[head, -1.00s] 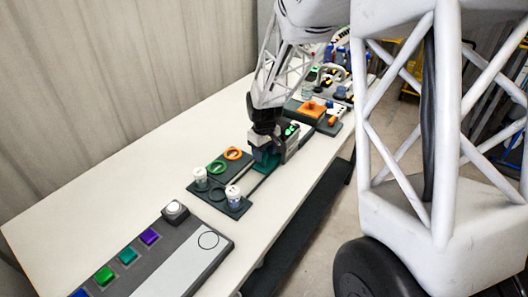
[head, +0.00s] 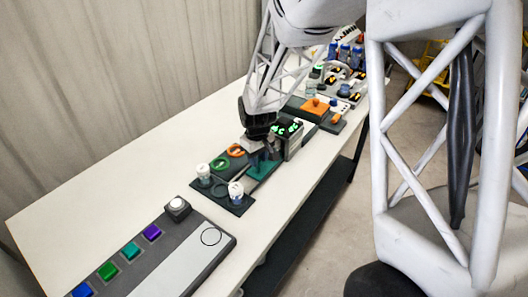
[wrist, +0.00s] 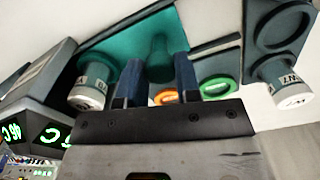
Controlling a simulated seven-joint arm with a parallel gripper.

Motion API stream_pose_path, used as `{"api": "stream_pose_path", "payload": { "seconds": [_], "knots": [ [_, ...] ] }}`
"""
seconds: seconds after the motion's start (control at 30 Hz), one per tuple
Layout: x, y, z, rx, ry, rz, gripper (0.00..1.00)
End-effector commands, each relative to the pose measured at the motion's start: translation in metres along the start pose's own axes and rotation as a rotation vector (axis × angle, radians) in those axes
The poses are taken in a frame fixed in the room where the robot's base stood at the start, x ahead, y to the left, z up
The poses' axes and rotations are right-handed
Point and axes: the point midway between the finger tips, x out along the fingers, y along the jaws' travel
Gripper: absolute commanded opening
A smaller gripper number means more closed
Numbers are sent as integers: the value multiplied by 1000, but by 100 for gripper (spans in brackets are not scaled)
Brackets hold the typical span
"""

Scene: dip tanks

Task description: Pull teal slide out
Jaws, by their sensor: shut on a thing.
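The teal slide (head: 262,169) is a flat teal plate in the dark tray beside the orange and green rings. In the wrist view it fills the upper left as a teal plate (wrist: 115,48) with a rounded teal handle (wrist: 160,62) standing up from it. My gripper (wrist: 158,68) has its two dark fingers on either side of this handle and is shut on it. In the head view my gripper (head: 262,148) is over the slide and hides part of it.
Two white-capped jars (head: 203,172) (head: 236,192) stand at the tray's near end. An orange ring (head: 236,150) and a green ring (head: 221,163) lie beside the slide. A box with green displays (head: 290,130) stands close right. A button panel (head: 150,255) lies nearer; bare table is left.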

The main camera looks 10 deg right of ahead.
Motion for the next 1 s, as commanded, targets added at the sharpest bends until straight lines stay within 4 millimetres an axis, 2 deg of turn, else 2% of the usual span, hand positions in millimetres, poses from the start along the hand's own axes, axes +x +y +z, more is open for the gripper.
{"api": "stream_pose_path", "payload": {
  "seconds": [0.3,0.7,0.73,0.87,1.0],
  "knots": [
    [-1,-43,10,-2,3,1,0],
    [-1,-52,13,-2,0,-1,0],
    [-1,-52,13,-2,0,-1,35],
    [-1,-51,13,-1,0,-1,55],
    [0,-50,13,-1,0,-1,56]
  ]
}}
